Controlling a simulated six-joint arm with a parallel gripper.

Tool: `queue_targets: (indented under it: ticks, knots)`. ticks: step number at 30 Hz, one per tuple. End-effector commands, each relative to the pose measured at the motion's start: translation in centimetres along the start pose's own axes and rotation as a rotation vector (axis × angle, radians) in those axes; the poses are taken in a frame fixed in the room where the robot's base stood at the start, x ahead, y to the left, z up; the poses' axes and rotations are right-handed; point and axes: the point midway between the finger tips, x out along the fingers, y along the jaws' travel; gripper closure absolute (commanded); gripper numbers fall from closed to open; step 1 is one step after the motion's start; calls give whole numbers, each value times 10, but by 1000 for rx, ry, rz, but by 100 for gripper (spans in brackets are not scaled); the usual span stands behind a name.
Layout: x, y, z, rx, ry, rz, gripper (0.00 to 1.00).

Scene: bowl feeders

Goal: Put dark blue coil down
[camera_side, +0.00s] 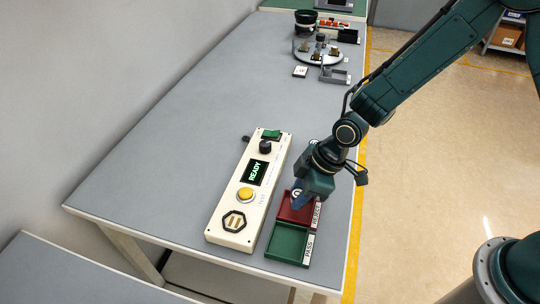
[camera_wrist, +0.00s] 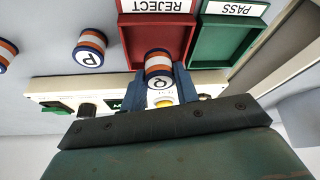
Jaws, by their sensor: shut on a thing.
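The coil (camera_wrist: 158,64), with dark blue and orange bands and a pale lettered end, is between the blue fingers of my gripper (camera_wrist: 161,78) in the wrist view. My gripper is shut on it. In the side view my gripper (camera_side: 298,198) is over the red REJECT tray (camera_side: 300,216), and the coil is hard to make out there. In the wrist view the coil overlaps the near edge of the red tray (camera_wrist: 155,32); I cannot tell whether it touches the tray. The bare part of the red tray that shows is empty.
The green PASS tray (camera_side: 287,244) beside the red one looks empty. A cream tester (camera_side: 236,217) reading READY stands left of the trays. Two similar coils, one lettered (camera_wrist: 89,48) and one at the picture edge (camera_wrist: 6,53), stand on the table. Feeders (camera_side: 318,52) are at the back.

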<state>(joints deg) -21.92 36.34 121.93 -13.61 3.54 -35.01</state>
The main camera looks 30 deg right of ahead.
Motion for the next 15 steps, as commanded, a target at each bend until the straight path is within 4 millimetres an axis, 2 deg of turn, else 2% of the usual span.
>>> queue_targets:
  ticks: [6, 15]
  knots:
    - [20, 0, 8, 1, -2, -1, 92]
    - [24, 0, 10, 0, 1, 1, 92]
